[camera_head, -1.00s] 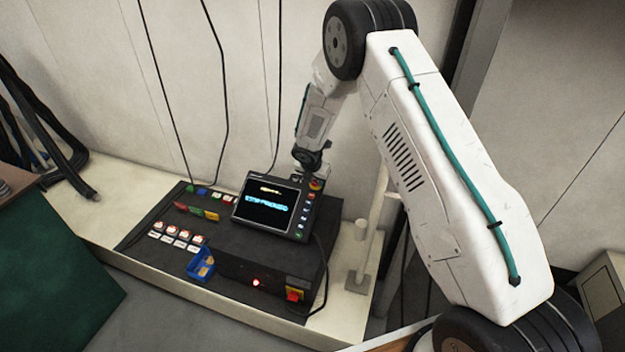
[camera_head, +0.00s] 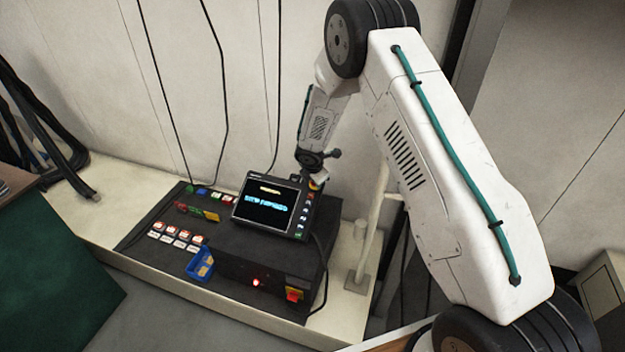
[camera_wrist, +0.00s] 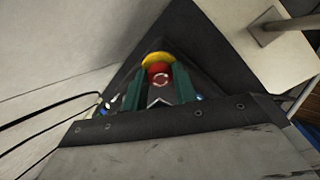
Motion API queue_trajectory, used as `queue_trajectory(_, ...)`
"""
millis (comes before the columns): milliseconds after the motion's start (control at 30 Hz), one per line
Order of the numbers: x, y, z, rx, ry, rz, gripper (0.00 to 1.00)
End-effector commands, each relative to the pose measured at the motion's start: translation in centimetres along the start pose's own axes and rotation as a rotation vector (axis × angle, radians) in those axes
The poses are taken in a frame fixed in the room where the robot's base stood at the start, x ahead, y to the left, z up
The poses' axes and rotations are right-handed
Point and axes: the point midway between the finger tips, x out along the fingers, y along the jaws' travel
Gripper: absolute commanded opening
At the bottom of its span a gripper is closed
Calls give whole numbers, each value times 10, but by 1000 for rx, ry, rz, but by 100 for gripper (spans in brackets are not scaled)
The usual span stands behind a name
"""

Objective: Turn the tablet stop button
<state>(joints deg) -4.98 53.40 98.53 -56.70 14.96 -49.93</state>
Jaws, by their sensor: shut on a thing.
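The tablet (camera_head: 268,205) stands tilted on the dark control box, its screen lit with a yellow line and a cyan line of text that is blurred. Its stop button (camera_wrist: 160,75) is red with white arrow marks and sits on a yellow collar (camera_wrist: 158,58) in the wrist view. My gripper (camera_wrist: 160,88) has its two green fingers on either side of the red button and is shut on it. In the head view my gripper (camera_head: 318,178) is at the tablet's upper right corner, and the wrist largely hides the button there.
A pale post (camera_head: 366,240) stands to the right. Cables hang along the wall behind.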

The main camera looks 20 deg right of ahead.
Motion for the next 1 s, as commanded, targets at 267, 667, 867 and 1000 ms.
queue_trajectory(267, 0, 2, 0, 1, 1, 4, 5)
queue_trajectory(667, 0, 1, 1, 1, 0, 2, 50)
queue_trajectory(867, -17, 2, 1, 0, -1, 4, 50)
queue_trajectory(1000, -42, 2, 0, 0, 0, 5, 50)
